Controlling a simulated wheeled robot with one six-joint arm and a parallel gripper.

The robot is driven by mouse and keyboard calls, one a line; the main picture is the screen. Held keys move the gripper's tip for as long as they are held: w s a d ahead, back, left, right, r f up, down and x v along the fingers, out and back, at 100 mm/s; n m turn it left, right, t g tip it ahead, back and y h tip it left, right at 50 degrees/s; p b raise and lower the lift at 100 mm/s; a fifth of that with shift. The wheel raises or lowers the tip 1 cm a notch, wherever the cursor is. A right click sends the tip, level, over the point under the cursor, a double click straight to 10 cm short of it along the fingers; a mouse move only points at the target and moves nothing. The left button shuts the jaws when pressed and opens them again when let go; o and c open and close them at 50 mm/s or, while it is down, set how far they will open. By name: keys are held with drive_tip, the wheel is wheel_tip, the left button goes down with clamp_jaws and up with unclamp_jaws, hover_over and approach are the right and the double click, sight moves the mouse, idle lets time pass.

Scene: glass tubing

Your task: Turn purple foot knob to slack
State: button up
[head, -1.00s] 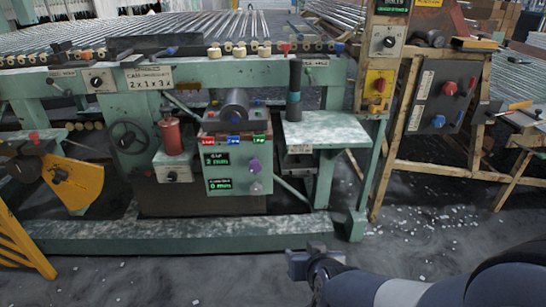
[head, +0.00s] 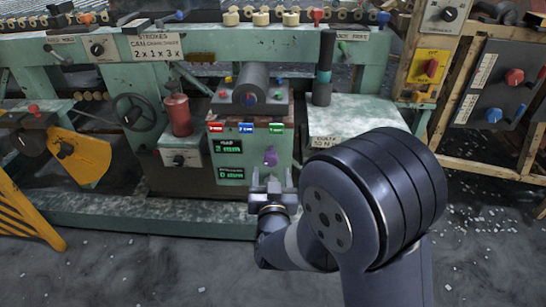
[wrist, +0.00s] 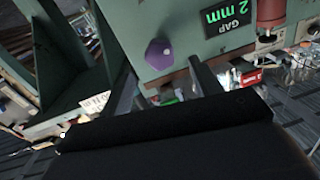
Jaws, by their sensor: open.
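The purple knob (head: 270,156) is on the right part of the green control box's front (head: 200,160), beside the green-lit displays. In the wrist view the purple knob (wrist: 159,52) is faceted and sits just beyond the fingers, a little left of centre. My gripper (head: 272,184) is just below the knob in the head view, in front of the box. In the wrist view my gripper (wrist: 165,88) has its two dark fingers apart, with nothing held between them. My gripper and arm hide the box's lower right corner.
The upper display (head: 228,147) reads 2 mm and the lower one (head: 231,173) 0 mm. A mottled side shelf (head: 350,118) stands right of the box. A red cylinder (head: 177,114) and a handwheel (head: 134,111) are left. A green floor beam (head: 150,215) runs below.

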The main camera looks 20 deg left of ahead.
sight(271, 161)
drive_tip(key=b+x, duration=0.1)
drive_tip(key=x, duration=0.6)
drive_tip(key=shift+w, duration=0.2)
drive_tip(key=c, duration=0.9)
